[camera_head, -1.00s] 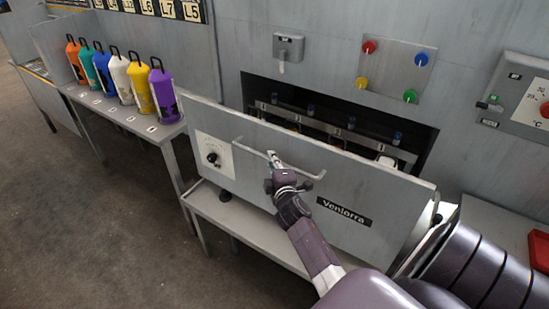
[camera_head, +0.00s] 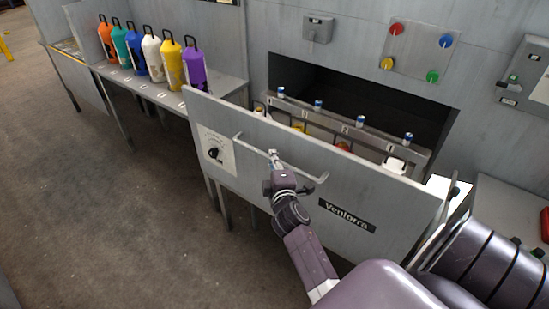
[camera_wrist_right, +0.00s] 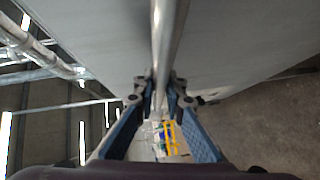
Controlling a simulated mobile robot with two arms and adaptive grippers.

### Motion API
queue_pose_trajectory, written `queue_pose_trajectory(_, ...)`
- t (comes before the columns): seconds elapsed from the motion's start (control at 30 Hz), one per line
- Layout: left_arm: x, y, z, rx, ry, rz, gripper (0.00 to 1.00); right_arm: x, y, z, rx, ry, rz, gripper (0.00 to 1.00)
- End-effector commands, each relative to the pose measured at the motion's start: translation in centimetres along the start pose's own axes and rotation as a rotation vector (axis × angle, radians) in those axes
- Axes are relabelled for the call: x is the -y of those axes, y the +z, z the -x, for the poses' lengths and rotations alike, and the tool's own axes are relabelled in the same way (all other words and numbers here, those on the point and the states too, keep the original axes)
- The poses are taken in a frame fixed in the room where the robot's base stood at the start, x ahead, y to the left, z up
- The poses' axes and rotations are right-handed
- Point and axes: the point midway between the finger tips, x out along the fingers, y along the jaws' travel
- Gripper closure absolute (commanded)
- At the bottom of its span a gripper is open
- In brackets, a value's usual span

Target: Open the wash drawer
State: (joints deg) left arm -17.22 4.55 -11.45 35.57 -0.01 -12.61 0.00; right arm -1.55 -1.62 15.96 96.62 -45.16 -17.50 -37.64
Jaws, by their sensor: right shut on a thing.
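The wash drawer (camera_head: 290,150) has a grey front panel with a dial at its left and a "Venlorra" label. It stands out from the wall opening, and the rack and coloured items inside show behind the panel. A long bar handle (camera_head: 308,174) runs across the panel. My right gripper (camera_head: 274,158) is shut on the handle near its middle. In the right wrist view the handle (camera_wrist_right: 166,40) runs between the fingers (camera_wrist_right: 161,88). My left gripper is not in view.
Several coloured bottles (camera_head: 149,52) stand in a row on a grey bench (camera_head: 232,88) at the left. A panel with coloured knobs (camera_head: 418,52) is on the wall above the opening (camera_head: 350,100). The floor (camera_head: 110,210) in front is clear.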

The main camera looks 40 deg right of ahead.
Motion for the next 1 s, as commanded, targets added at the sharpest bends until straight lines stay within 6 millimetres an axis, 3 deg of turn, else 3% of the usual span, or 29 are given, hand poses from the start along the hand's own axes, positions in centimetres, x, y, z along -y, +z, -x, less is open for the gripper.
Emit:
queue_pose_trajectory(0.33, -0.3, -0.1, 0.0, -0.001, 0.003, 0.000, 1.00, 0.1, 0.1, 0.0, 0.002, -0.001, 0.000, 1.00)
queue_pose_trajectory(0.37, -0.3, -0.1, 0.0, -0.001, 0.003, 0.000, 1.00, 0.1, 0.1, 0.0, 0.002, -0.001, 0.000, 0.86)
queue_pose_trajectory(0.5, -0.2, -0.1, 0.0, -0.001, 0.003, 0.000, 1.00, 0.0, 0.0, 0.0, 0.002, -0.001, 0.000, 0.71)
queue_pose_trajectory(0.8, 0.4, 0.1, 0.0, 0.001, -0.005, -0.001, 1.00, 0.0, 0.0, 0.2, 0.001, -0.001, 0.000, 0.71)
queue_pose_trajectory(1.0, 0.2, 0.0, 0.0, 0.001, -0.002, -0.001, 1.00, 0.2, 0.0, 2.6, 0.001, -0.003, -0.001, 0.71)
